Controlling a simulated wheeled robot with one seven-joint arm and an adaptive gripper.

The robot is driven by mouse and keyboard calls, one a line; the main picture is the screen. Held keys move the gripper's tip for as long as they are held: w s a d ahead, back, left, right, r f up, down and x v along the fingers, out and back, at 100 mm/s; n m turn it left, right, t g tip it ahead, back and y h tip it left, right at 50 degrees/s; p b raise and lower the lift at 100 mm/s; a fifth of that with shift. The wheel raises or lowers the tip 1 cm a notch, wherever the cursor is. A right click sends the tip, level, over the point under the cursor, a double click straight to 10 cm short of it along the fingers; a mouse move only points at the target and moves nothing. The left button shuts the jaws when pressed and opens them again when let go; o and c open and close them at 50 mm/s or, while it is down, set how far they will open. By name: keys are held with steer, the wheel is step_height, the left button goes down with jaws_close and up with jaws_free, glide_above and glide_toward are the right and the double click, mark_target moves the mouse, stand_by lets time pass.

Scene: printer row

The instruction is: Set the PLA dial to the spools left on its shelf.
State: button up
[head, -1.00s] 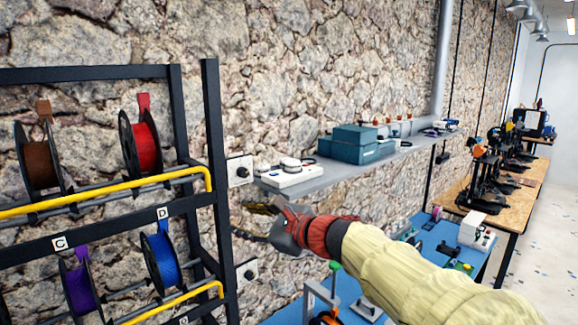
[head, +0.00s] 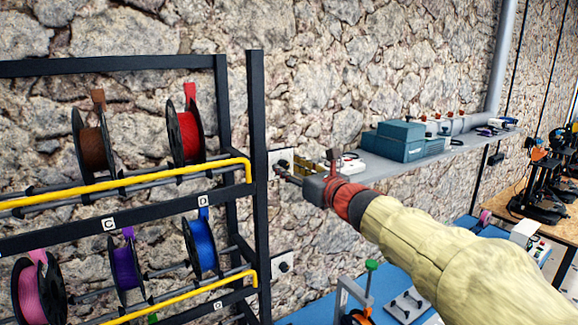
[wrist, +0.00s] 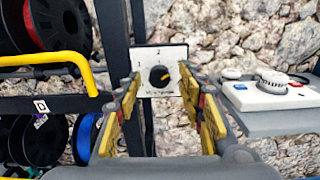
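A white plate with a black dial (wrist: 160,77) is on the wall, seen ahead in the wrist view. It carries the numbers 1 and 2, and the dial's yellow mark points right and slightly up. The small lettering below is unreadable. My gripper (wrist: 160,98) is open and empty, its yellow-and-black fingers either side of the dial in the picture; I cannot tell whether they touch it. In the head view my gripper (head: 306,174) partly covers this plate. On the rack's upper shelf are a brown spool (head: 92,153) and a red spool (head: 187,134).
The lower shelf holds pink (head: 38,290), purple (head: 126,268) and blue (head: 203,245) spools. A second dial plate (head: 284,266) is lower on the wall. A rack post (head: 258,200) stands close left of my gripper; a grey wall shelf (head: 400,168) with boxes is right.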

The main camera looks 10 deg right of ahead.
steer(key=shift+w+a, duration=0.15)
steer(key=shift+w, duration=0.25)
jaws_close()
stand_by(0.4)
